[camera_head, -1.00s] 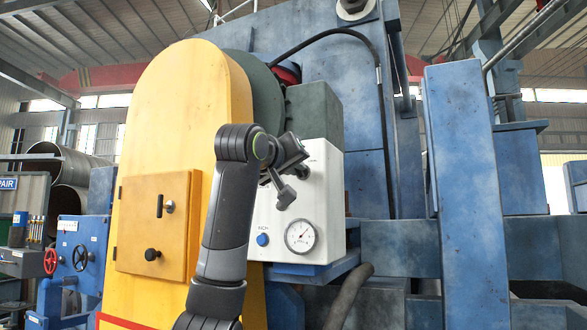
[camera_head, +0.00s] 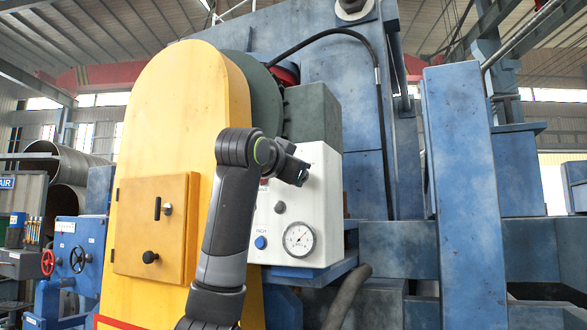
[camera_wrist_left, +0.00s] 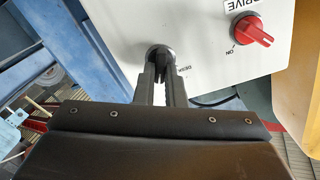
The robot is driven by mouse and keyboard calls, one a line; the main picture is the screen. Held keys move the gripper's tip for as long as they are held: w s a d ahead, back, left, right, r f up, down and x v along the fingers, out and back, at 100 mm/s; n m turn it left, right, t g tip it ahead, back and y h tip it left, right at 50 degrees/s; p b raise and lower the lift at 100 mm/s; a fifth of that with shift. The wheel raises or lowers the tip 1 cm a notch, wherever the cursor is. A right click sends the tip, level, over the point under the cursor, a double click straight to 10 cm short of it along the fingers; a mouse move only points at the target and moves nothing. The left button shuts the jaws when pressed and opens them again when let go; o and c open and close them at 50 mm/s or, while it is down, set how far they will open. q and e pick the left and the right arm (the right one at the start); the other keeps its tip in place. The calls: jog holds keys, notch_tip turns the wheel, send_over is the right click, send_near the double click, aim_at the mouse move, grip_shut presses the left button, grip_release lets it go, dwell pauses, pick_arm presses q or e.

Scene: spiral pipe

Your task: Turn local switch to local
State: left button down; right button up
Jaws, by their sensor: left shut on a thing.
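The white control box (camera_head: 325,190) stands on a blue shelf to the right of the yellow housing. My left gripper (camera_head: 300,176) is at the upper right of its face and hides what is behind it. In the left wrist view, the gripper (camera_wrist_left: 162,88) is shut on a black knob switch (camera_wrist_left: 160,56) with a grey round base. Small lettering beside it reads something like "DESK". The knob's exact setting is hard to tell because the fingers cover part of it. My right gripper is not in view.
A red knob (camera_wrist_left: 252,30) marked "DRIVE" and "ON" sits near the held knob. Lower on the box are a small grey knob (camera_head: 279,207), a blue button (camera_head: 260,242) and a round gauge (camera_head: 299,239). The yellow housing (camera_head: 185,110) stands close at the left.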

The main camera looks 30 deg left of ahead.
pick_arm(q)
jog(key=shift+d+m+p, duration=0.1)
jog(key=shift+m+p, duration=0.25)
jog(key=shift+m, duration=1.65)
jog(key=c, duration=1.5)
grip_release()
jog(key=s+d+b, duration=0.3)
jog(key=s+b, duration=0.6)
jog(key=s, duration=0.8)
